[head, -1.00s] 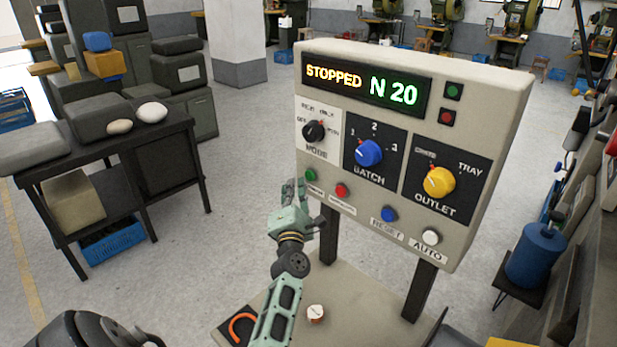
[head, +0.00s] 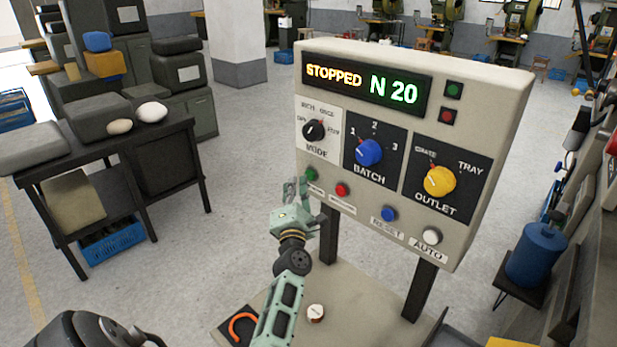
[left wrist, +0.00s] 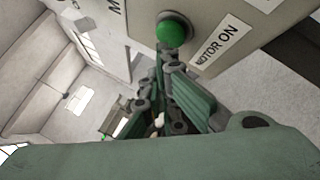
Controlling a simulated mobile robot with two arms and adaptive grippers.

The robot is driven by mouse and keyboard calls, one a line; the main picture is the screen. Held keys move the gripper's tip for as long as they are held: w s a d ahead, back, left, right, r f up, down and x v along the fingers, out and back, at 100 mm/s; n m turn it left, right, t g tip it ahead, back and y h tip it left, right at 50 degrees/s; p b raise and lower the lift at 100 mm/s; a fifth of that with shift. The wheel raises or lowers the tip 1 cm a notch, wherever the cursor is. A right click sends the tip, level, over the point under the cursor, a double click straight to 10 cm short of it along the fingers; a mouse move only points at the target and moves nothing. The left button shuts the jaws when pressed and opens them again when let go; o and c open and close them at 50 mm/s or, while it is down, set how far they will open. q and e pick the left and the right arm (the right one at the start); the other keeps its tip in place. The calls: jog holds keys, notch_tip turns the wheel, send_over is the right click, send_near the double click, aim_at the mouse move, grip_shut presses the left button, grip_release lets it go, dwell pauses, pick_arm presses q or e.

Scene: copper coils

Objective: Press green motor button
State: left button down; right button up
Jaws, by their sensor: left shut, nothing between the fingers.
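The green motor button (head: 311,174) is at the lower left of the beige control panel (head: 465,235). In the left wrist view the green button (left wrist: 172,31) stands out from the panel beside a "MOTOR ON" label (left wrist: 217,50). My left gripper (head: 303,183) is shut and empty, its fingertips right by the button. In the left wrist view the fingertips (left wrist: 168,60) are just below the button; I cannot tell whether they touch it. The display (head: 367,84) reads "STOPPED N 20". My right gripper is not in view.
A red button (head: 341,190) sits close to the right of the green one. A blue button (head: 388,214), a white button (head: 431,236) and three knobs are further along the panel. A dark table (head: 103,148) stands at the left, with open floor between.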

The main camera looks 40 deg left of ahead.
pick_arm(q)
jog(key=shift+w, duration=0.65)
dwell(0.7)
jog(key=shift+s, duration=0.95)
jog(key=s, duration=0.1)
jog(key=s+p, duration=0.1)
jog(key=s, duration=0.3)
jog(key=shift+a, duration=0.25)
jog(key=shift+f, duration=0.1)
dwell(0.8)
